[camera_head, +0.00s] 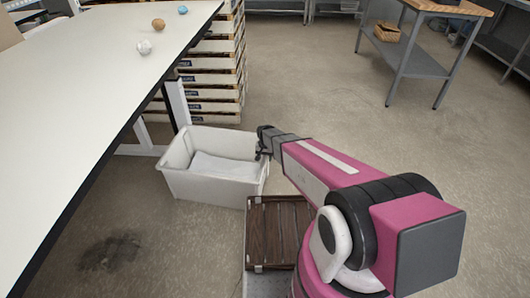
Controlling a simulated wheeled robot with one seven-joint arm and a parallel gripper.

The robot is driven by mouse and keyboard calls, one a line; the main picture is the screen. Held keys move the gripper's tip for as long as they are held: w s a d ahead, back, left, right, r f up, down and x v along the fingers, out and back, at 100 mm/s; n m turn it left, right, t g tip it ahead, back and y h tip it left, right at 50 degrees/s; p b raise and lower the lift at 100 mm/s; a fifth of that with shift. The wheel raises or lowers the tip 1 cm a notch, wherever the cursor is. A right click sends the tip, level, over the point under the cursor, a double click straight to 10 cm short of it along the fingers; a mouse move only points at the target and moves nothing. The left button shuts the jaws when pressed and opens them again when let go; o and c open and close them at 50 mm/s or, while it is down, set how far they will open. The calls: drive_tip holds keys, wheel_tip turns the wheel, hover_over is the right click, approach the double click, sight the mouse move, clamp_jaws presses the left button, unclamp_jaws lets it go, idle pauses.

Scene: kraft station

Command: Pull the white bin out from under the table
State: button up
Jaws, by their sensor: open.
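The white bin (214,186) stands on the floor at the right edge of the table (95,75), close to the table's white leg. Something pale and flat lies inside it. Most of the bin shows beyond the table edge. My gripper (262,150) is at the bin's right rim, at its far right corner. The gripper is small and dark here, and I cannot tell whether its fingers straddle the rim or only touch it. My pink arm reaches to it from the lower right.
A stack of pallets (215,75) stands behind the bin. Several small balls lie on the table. A wooden-topped workbench (447,8) with a basket (386,32) on its shelf stands at the back right. The floor (310,80) right of the pallets is clear. A dark stain marks the floor at lower left.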

drive_tip(key=shift+f, duration=1.2)
clamp_jaws()
idle(0.6)
